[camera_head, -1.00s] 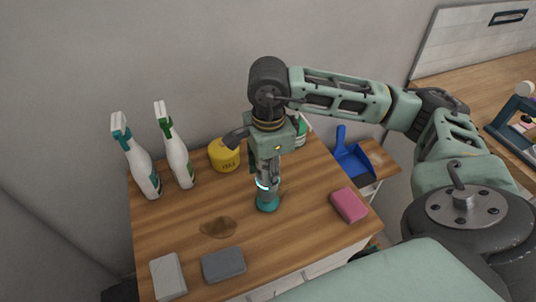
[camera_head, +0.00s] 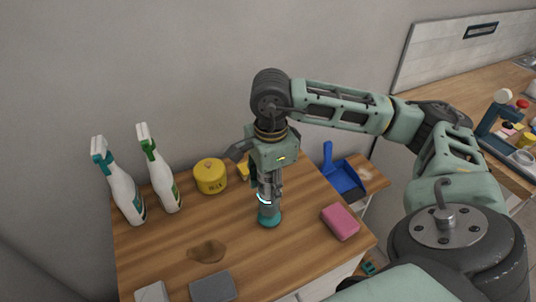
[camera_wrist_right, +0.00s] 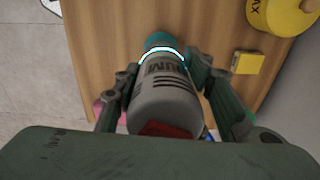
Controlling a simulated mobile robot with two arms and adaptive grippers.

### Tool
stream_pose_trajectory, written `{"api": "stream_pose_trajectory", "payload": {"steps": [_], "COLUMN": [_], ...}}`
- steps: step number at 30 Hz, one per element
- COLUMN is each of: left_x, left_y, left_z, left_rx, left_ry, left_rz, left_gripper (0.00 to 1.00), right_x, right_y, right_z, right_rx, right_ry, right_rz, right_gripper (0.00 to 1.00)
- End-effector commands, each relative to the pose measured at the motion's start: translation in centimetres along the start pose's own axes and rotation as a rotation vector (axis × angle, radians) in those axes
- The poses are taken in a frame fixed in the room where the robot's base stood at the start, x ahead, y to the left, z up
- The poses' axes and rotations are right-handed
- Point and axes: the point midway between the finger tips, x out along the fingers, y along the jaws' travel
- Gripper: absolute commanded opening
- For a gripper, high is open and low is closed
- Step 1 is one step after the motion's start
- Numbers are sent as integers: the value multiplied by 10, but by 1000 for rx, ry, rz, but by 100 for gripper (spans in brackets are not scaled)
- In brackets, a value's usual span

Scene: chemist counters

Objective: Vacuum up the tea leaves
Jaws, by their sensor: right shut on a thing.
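My right gripper (camera_head: 268,190) is shut on a grey hand vacuum (camera_wrist_right: 165,95) with a teal end and a glowing ring. The vacuum (camera_head: 269,213) is held upright, teal end down, over the middle of the wooden counter; I cannot tell if it touches the top. A small brown speckled patch (camera_head: 371,173), which may be the tea leaves, lies on the lower wooden surface beside the blue dustpan, to the right of the vacuum. A smooth brown stain (camera_head: 207,250) lies on the counter left of the vacuum. My left gripper is not in view.
Two spray bottles (camera_head: 122,187) (camera_head: 160,175) and a yellow tin (camera_head: 210,177) stand at the back left. A pink sponge (camera_head: 340,222) lies right of the vacuum. A blue dustpan (camera_head: 345,178) is at the back right. Grey blocks (camera_head: 212,288) lie at the front.

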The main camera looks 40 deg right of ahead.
Motion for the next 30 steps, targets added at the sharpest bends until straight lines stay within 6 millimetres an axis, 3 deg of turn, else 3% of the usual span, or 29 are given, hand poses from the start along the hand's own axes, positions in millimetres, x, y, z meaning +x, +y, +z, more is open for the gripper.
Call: {"api": "stream_pose_trajectory", "payload": {"steps": [13, 30], "left_x": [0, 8], "left_y": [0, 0], "left_z": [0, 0], "left_rx": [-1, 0], "left_ry": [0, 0], "left_rz": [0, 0], "left_gripper": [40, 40], "right_x": [-1, 0], "right_y": [-3, -34], "right_z": [0, 2], "right_rx": [2, 1], "right_ry": [-1, -1], "right_rz": [-3, -4], "right_gripper": [12, 12]}}
